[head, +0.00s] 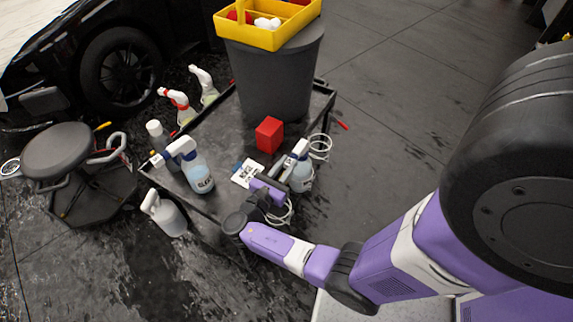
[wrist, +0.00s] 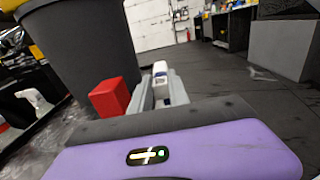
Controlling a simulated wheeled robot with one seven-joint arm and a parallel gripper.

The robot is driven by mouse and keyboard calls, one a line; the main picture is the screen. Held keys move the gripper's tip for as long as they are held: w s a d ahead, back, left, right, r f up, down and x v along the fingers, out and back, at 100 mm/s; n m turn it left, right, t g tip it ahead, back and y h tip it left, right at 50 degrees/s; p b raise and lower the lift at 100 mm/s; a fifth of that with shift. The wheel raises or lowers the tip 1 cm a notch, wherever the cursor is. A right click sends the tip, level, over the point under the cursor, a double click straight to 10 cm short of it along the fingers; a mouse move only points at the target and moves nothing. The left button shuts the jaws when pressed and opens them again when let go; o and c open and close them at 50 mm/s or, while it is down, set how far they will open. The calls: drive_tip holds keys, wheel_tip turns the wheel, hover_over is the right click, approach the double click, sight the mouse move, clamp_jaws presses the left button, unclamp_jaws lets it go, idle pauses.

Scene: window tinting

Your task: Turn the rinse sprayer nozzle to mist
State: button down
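A spray bottle with a white and blue head (head: 300,150) and pale blue liquid stands near the right edge of the low dark table. My gripper (head: 287,166) is just left of it, at the height of its head. In the wrist view, the white and blue sprayer head (wrist: 160,72) shows between and beyond the two grey fingers of my gripper (wrist: 161,92). The fingers are apart, and I see no clear grip on the head. A similar blue and white sprayer (head: 198,175) stands at the table's left. Which mode the nozzle is set to is too small to tell.
A red block (head: 269,134) and a white card (head: 248,174) lie near my gripper. A large grey bin (head: 275,80) with a yellow caddy (head: 262,38) stands behind. Other bottles, a stool (head: 58,150) and a car wheel (head: 120,70) are left.

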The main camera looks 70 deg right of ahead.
drive_tip(key=shift+m, duration=0.3)
drive_tip(key=shift+s+a+f+m+b, duration=0.1)
drive_tip(key=shift+s+f+m+b, duration=0.1)
drive_tip(key=shift+m+b, duration=2.1)
drive_tip(key=shift+s+d+f+m+b, duration=0.15)
drive_tip(key=shift+m+b, duration=0.9)
drive_tip(key=shift+m, duration=2.4)
drive_tip(key=shift+s+a+f+m+b, duration=0.2)
drive_tip(key=shift+m+b, duration=1.5)
drive_tip(key=shift+m, duration=1.15)
drive_tip(key=c, duration=1.2)
unclamp_jaws()
drive_tip(key=shift+c, duration=0.2)
